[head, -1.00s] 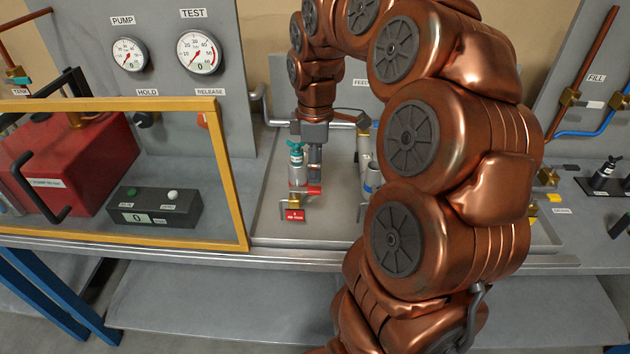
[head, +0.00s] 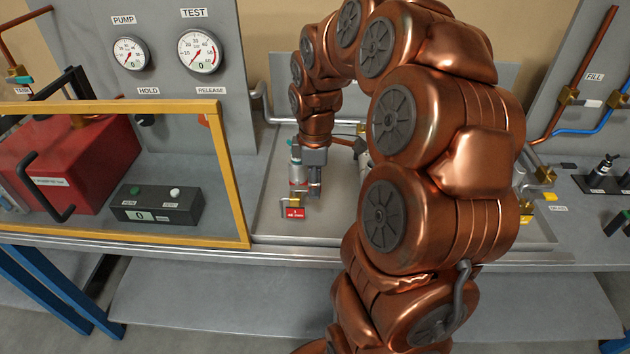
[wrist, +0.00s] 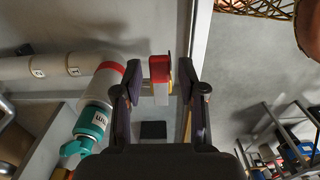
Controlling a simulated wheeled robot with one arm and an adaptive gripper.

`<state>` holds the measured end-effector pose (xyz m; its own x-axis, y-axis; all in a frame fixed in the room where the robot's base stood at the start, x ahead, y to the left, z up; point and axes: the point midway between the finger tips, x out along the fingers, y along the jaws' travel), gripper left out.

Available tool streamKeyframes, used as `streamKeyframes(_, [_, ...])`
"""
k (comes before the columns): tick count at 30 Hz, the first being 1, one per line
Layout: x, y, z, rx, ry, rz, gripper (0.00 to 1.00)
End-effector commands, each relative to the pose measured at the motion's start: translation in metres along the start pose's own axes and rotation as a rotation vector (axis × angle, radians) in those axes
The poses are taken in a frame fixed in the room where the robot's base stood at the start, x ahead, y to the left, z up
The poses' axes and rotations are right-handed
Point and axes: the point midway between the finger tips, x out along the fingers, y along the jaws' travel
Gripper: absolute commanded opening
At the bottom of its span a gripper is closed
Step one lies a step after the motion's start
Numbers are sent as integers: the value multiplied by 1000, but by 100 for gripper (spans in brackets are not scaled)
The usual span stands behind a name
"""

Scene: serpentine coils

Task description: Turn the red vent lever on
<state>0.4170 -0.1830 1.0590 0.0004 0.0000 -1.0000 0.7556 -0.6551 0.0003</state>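The red vent lever shows in the wrist view as a small red block (wrist: 159,69) with a pale lower face, between my fingertips. In the head view the lever is mostly hidden by my gripper, and its angle cannot be made out. My gripper (head: 313,193) points down just behind this fitting. In the wrist view my gripper (wrist: 161,77) has its two dark fingers apart, one on each side of the red block.
A pale cylinder with a red band and teal part (wrist: 93,122) lies close to my left finger. A yellow-framed guard (head: 240,190) stands left of the tray (head: 268,232). Pipes are behind my arm. The front of the tray is mostly clear.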

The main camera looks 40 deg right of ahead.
Motion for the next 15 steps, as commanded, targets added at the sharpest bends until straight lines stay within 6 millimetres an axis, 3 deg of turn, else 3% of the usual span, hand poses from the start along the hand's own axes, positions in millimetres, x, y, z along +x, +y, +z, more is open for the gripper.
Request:
streamKeyframes(1, [0,0,0,0,0,0,32])
streamKeyframes(10, [0,0,0,0,0,0,1])
streamKeyframes(15, [0,0,0,0,0,0,0])
